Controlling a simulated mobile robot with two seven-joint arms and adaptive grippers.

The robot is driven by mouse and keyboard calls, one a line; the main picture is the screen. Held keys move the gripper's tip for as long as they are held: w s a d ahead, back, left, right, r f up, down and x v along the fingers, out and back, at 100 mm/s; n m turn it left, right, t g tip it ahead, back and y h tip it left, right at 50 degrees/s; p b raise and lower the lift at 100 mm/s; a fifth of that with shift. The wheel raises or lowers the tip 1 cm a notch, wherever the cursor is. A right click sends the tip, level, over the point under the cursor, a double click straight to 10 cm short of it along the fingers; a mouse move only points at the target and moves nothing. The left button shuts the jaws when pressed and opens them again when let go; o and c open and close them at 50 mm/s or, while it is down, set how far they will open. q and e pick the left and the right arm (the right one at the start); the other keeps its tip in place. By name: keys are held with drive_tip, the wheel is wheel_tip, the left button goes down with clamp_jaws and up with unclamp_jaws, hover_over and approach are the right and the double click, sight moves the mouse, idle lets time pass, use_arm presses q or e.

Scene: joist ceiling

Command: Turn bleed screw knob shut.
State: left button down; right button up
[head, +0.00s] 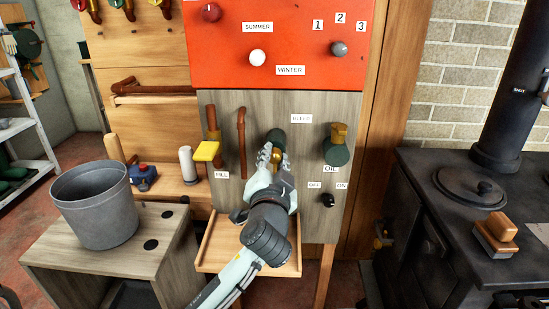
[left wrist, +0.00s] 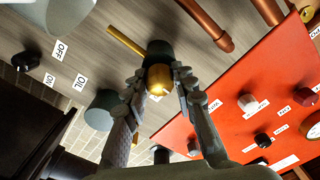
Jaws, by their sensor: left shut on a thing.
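The bleed screw knob (left wrist: 158,80) is a rounded brass piece on a dark green valve body (left wrist: 159,50), with a thin brass bar sticking out beside it in the left wrist view. In the head view the dark green valve body (head: 275,136) shows left of the BLEED label (head: 301,118), and my fingers hide most of the knob. My left gripper (head: 271,155) is shut on the knob. In the left wrist view the fingers of my left gripper (left wrist: 158,84) lie on either side of it. My right gripper is not in view.
A yellow lever (head: 207,151) and a copper pipe (head: 241,140) stand left of my gripper. A green valve with a brass top (head: 337,150) and an OFF/ON knob (head: 327,200) are to the right. A red panel (head: 300,75) is above. A wooden tray (head: 215,255) lies below.

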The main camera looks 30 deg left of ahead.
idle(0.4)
use_arm(q)
drive_tip(key=c, duration=1.2)
unclamp_jaws()
drive_tip(key=shift+s, duration=0.15)
drive_tip(key=v, duration=1.1)
drive_tip(key=shift+s+d, duration=0.2)
drive_tip(key=shift+s, duration=0.15)
